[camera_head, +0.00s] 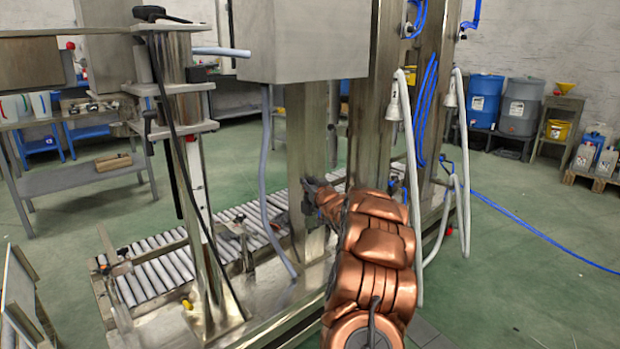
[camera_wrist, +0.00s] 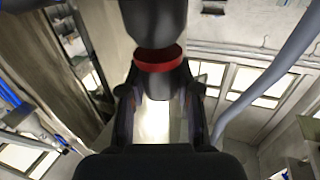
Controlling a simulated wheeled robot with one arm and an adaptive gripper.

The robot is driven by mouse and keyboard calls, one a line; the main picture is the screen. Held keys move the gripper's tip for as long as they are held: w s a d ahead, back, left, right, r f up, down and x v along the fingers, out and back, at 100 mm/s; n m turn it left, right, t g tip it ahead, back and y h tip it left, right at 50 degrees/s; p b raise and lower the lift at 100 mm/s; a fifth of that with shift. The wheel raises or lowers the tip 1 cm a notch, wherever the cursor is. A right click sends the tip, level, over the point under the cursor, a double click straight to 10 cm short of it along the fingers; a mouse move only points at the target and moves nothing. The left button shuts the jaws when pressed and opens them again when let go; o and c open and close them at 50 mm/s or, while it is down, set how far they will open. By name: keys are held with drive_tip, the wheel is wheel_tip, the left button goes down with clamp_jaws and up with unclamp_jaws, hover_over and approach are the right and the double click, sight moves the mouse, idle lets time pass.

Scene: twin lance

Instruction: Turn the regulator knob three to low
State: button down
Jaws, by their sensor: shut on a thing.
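A dark, rounded regulator knob (camera_wrist: 156,22) with a red band (camera_wrist: 158,58) is in the wrist view, at top centre. My gripper (camera_wrist: 158,92) has one finger on each side of its lower dark part and is shut on it. In the head view my gripper (camera_head: 314,203) is beside the steel column under the grey cabinet. The knob cannot be made out there, and I cannot read any knob number or low mark.
The grey cabinet (camera_head: 305,40) hangs above my gripper. A grey hose (camera_head: 265,180) hangs left of the steel column (camera_head: 306,140). A roller conveyor (camera_head: 165,270) runs below. White hoses (camera_head: 412,180) hang to the right. Green floor is open at right.

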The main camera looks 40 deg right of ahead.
drive_tip(key=shift+d+r+n+t+y+p, duration=0.15)
drive_tip(key=shift+r+n+t+y+p, duration=0.35)
drive_tip(key=shift+p, duration=2.1)
drive_tip(key=shift+s+f+y, duration=0.1)
drive_tip(key=shift+f+y, duration=0.2)
drive_tip(key=shift+f, duration=0.25)
drive_tip(key=c, duration=1)
unclamp_jaws()
drive_tip(key=shift+s, duration=0.1)
drive_tip(key=shift+o, duration=1.1)
drive_tip(key=shift+a, duration=0.2)
drive_tip(key=v, duration=1.1)
drive_tip(key=shift+s+r, duration=0.2)
drive_tip(key=shift+s, duration=0.2)
drive_tip(key=shift+a, duration=0.1)
